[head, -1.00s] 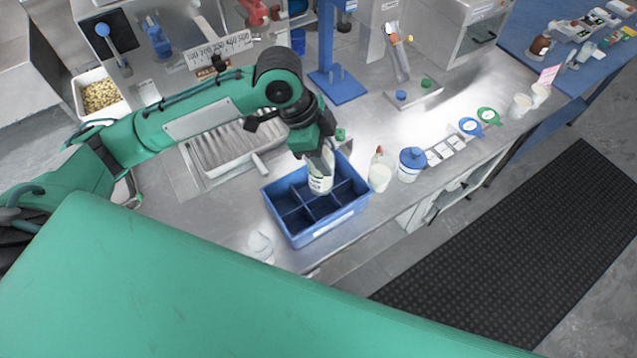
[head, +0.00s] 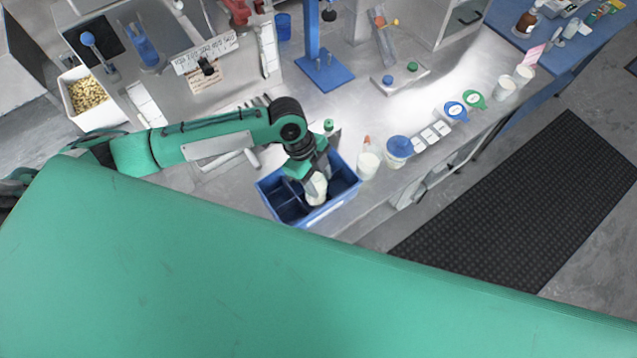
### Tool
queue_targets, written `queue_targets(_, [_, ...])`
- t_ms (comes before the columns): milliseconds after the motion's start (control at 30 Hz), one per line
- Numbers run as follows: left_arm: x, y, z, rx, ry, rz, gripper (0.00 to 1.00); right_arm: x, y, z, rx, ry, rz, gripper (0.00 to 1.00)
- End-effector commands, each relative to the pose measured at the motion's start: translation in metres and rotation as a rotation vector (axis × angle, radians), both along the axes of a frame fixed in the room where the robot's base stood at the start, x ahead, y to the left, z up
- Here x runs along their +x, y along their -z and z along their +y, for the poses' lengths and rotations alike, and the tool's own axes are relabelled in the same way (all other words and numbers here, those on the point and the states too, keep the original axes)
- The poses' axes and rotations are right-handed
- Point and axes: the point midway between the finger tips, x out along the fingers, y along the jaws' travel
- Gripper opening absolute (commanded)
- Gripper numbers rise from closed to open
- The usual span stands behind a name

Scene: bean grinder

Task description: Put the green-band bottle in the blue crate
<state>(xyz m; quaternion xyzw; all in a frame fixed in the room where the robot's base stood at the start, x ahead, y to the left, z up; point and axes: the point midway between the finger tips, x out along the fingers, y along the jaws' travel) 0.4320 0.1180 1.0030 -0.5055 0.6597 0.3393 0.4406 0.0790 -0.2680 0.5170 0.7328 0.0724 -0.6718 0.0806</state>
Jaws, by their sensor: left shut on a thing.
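The blue crate (head: 336,205) stands on the metal counter, with dividers making several compartments. My left gripper (head: 314,174) is over the crate and shut on a white bottle (head: 317,190). The bottle's lower part is down inside the crate, towards its front middle. The gripper hides its top, and I cannot make out a green band on it. I cannot tell whether it touches the crate floor. My right gripper is out of view.
A green-topped item (head: 328,126) stands just behind the crate. A white bottle with a reddish top (head: 368,164) and a blue-lidded jar (head: 398,152) stand to its right. A blue stand (head: 324,72) is farther back. My green body covers the foreground.

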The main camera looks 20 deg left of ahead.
Motion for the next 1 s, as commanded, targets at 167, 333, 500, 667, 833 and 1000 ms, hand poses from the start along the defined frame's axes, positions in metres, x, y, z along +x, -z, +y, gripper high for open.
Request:
queue_targets(167, [0.001, 0.015, 0.000, -0.001, -0.002, 0.001, 0.00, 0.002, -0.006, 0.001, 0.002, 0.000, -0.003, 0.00])
queue_targets(333, [0.001, 0.037, -0.001, -0.001, -0.003, 0.001, 0.00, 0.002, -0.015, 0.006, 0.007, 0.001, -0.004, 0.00])
queue_targets(500, [0.000, 0.053, 0.000, -0.001, -0.001, 0.000, 0.00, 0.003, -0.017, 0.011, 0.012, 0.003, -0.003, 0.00])
queue_targets(667, [0.001, 0.053, 0.000, -0.001, -0.001, -0.002, 0.00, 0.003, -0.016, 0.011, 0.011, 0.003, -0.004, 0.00])
queue_targets(833, [0.001, 0.057, 0.000, -0.001, 0.000, -0.001, 0.00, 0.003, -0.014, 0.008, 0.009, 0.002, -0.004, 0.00])
queue_targets(1000, [0.000, 0.055, 0.000, 0.000, -0.001, -0.001, 0.68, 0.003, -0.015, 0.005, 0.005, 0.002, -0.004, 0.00])
